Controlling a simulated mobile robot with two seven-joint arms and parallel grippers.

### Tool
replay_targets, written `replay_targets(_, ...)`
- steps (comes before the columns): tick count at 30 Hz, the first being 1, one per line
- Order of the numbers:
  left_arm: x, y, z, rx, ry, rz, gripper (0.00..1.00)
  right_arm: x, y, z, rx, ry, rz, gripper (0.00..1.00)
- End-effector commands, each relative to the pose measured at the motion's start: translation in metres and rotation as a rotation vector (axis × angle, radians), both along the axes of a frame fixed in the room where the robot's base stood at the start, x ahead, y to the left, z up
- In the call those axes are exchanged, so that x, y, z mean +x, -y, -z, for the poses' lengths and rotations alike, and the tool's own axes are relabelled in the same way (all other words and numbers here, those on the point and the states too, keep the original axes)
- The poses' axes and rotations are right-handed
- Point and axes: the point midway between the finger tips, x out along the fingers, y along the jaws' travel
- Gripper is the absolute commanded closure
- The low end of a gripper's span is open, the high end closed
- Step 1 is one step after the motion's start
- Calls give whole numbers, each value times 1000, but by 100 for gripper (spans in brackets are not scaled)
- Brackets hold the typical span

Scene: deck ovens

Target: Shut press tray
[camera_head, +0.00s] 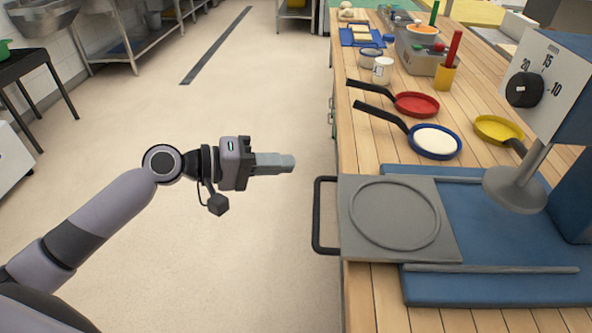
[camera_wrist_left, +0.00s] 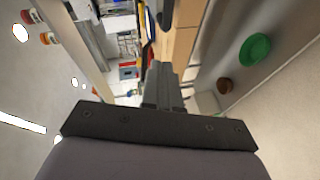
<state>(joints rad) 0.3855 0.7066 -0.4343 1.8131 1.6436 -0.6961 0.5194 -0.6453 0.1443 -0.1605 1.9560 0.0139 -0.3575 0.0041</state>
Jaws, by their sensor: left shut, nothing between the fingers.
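The grey press tray (camera_head: 365,243) with a raised ring sticks out to the left of the blue press base (camera_head: 495,225), over the counter's left edge. Its black handle (camera_head: 316,215) points left, beyond the edge. The press's round grey plate (camera_head: 515,188) hangs over the base to the right of the tray. My left gripper (camera_head: 288,163) is shut and empty, over the floor, left of the handle and apart from it. Its shut fingers also show in the left wrist view (camera_wrist_left: 162,85). My right gripper is not in view.
On the wooden counter (camera_head: 375,150) behind the press lie a red pan (camera_head: 417,104), a blue pan with something white (camera_head: 435,140) and a yellow pan (camera_head: 497,129). A white mug (camera_head: 382,70) stands farther back. The floor (camera_head: 220,270) left of the counter is clear.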

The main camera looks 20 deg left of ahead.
Motion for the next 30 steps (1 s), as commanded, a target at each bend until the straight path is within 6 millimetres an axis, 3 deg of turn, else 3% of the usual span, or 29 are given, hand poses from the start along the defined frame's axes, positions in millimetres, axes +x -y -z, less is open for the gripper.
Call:
replay_targets(7, -9, 30, 9, 0, -1, 1, 100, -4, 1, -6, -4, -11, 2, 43)
replay_targets(23, -10, 39, 11, -1, 0, 0, 100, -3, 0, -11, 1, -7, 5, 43)
replay_targets(30, -1, 79, 7, -5, -2, 1, 100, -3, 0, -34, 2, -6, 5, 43)
